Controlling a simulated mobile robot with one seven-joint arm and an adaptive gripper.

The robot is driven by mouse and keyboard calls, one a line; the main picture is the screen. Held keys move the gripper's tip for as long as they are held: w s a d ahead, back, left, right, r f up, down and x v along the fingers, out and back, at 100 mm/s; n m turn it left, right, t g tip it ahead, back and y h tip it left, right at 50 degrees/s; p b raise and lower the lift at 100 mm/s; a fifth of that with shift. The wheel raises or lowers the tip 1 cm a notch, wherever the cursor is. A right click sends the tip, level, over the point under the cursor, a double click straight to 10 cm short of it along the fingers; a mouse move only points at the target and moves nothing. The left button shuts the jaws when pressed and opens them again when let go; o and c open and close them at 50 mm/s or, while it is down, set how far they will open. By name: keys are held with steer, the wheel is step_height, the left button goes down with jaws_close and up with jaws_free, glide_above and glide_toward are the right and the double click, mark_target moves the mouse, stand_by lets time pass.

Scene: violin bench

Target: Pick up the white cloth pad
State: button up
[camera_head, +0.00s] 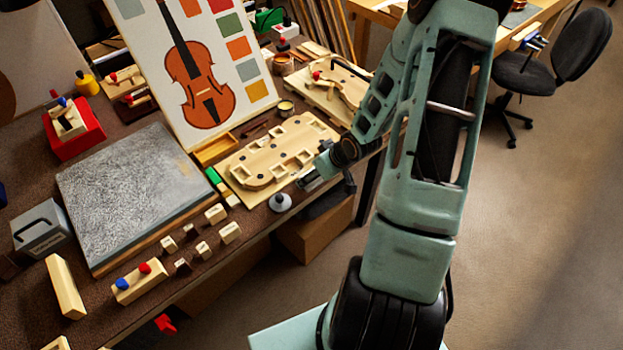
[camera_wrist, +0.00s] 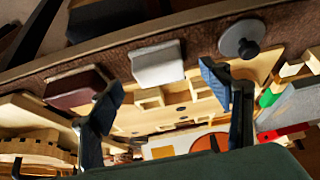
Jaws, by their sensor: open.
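The white cloth pad (camera_wrist: 158,63) shows in the wrist view as a pale, rounded block on the brown bench top, close to the bench edge. My gripper (camera_wrist: 162,93) is open and empty. Its two fingers are spread to either side of the pad's place in the picture, and the pad appears beyond the fingertips, apart from them. In the head view my gripper (camera_head: 316,177) is over the bench's front edge by the wooden mould board, and I cannot make out the white pad there; my arm may hide it.
A dark red pad (camera_wrist: 77,88) lies beside the white one. On its other side is a grey disc with a black knob (camera_wrist: 240,38), also in the head view (camera_head: 280,202). The wooden mould board (camera_head: 270,155) lies close by. Small blocks stand along the bench front.

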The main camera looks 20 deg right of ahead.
steer(key=shift+x, duration=1.85)
steer(key=shift+w+r, duration=0.1)
steer(key=shift+c, duration=0.6)
steer(key=c, duration=1)
